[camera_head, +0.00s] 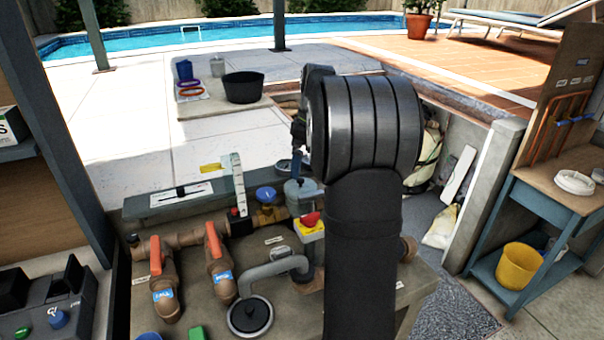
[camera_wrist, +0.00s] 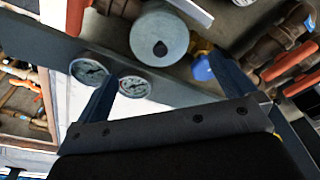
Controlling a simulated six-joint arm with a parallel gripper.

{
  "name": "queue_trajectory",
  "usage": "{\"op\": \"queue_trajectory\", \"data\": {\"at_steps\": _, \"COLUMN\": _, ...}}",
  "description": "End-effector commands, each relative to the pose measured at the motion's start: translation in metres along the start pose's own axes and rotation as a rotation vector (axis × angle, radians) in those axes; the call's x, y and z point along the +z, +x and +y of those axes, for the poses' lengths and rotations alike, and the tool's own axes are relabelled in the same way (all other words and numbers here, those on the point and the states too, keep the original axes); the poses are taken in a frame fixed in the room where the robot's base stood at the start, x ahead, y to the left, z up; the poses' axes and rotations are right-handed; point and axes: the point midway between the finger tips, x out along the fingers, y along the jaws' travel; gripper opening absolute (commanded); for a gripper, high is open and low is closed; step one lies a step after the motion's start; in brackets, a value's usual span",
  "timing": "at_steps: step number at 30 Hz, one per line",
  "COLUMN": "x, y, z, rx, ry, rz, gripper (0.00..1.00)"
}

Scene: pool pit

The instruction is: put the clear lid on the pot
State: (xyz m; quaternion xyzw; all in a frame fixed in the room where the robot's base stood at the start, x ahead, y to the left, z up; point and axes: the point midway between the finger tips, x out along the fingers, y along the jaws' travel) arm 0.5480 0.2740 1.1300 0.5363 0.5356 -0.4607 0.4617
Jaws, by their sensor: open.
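My gripper (camera_wrist: 167,73) is open in the wrist view, with two dark blue fingers spread apart and nothing seen between them. A grey-green round housing (camera_wrist: 160,42) with a dark centre lies beyond the fingertips, apart from them. It also shows in the head view (camera_head: 301,192), left of my arm; I cannot tell whether it is the pot. In the head view my arm hides most of the gripper and part of the bench.
Brown pipes with orange-handled valves (camera_head: 213,245) stand on the bench left of the disc. A grey curved pipe (camera_head: 275,267) rises close behind it. Two gauges (camera_wrist: 134,86) lie near the left finger.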

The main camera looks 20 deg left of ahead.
Motion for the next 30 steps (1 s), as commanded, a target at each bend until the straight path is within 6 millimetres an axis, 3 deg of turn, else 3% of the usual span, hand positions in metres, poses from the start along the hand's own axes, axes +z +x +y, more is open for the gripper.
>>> {"op": "queue_trajectory", "data": {"at_steps": 6, "x": -0.001, "y": -0.040, "z": 0.001, "rx": 0.002, "ry": -0.001, "rz": 0.001, "gripper": 1.00}}
{"op": "queue_trajectory", "data": {"at_steps": 12, "x": 0.000, "y": -0.055, "z": 0.000, "rx": -0.001, "ry": -0.001, "rz": 0.000, "gripper": 1.00}}
{"op": "queue_trajectory", "data": {"at_steps": 23, "x": 0.000, "y": -0.056, "z": 0.000, "rx": -0.001, "ry": 0.000, "rz": 0.000, "gripper": 1.00}}
{"op": "queue_trajectory", "data": {"at_steps": 30, "x": 0.000, "y": -0.032, "z": 0.000, "rx": -0.003, "ry": 0.000, "rz": -0.001, "gripper": 1.00}}
